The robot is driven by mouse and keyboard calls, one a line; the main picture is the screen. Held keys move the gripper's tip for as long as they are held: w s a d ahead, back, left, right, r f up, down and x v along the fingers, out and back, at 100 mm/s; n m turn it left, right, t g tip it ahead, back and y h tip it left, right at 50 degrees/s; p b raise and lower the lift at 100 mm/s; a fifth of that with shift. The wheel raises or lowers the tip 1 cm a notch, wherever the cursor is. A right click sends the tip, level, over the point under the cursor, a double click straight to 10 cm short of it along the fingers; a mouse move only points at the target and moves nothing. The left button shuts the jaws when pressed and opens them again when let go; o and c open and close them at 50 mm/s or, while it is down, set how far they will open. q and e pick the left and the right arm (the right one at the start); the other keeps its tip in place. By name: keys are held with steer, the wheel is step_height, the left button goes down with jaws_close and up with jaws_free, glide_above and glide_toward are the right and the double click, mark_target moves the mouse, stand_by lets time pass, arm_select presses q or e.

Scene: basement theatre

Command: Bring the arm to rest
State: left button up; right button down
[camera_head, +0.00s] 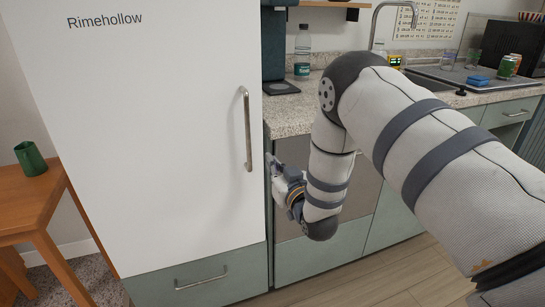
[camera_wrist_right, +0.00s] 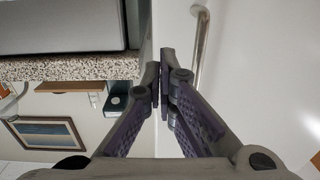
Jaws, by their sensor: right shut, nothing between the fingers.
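My right arm comes in from the right and bends down in front of the counter. My right gripper (camera_head: 271,163) is beside the right edge of the white fridge door (camera_head: 170,120), just right of and below its vertical metal handle (camera_head: 246,130). In the right wrist view the two fingers (camera_wrist_right: 160,75) are closed together at the tips with nothing between them. The handle (camera_wrist_right: 201,45) shows just right of the fingers, apart from them. My left gripper is not in view.
The speckled counter (camera_head: 296,118) holds a bottle (camera_head: 302,50), cans (camera_head: 507,66) and a blue sponge (camera_head: 478,80) near the sink. A wooden table (camera_head: 45,195) with a green cup (camera_head: 30,158) stands at left. Open floor (camera_head: 390,285) shows at lower right.

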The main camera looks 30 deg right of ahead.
steer(key=s+a, duration=0.1)
steer(key=s, duration=0.5)
steer(key=s+a+f+g+y, duration=0.1)
steer(key=s+a+f+g, duration=0.25)
steer(key=s+f, duration=0.45)
steer(key=s+a+f+g+y, duration=0.1)
steer(key=s+a+f+g, duration=0.2)
steer(key=s+f+g, duration=0.5)
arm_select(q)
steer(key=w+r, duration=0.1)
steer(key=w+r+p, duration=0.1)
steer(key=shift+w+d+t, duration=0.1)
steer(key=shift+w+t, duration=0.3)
arm_select(e)
steer(key=s+a+f+g, duration=0.2)
steer(key=s+g, duration=0.1)
steer(key=s, duration=0.6)
steer(key=s+a+f+n+g+y, duration=0.1)
steer(key=s+a+f+g, duration=0.1)
steer(key=s, duration=0.7)
steer(key=s+a+f+g, duration=0.1)
steer(key=s+f+g, duration=0.2)
steer(key=s, duration=0.6)
steer(key=shift+s+a+n+g, duration=0.35)
steer(key=shift+a+n, duration=0.05)
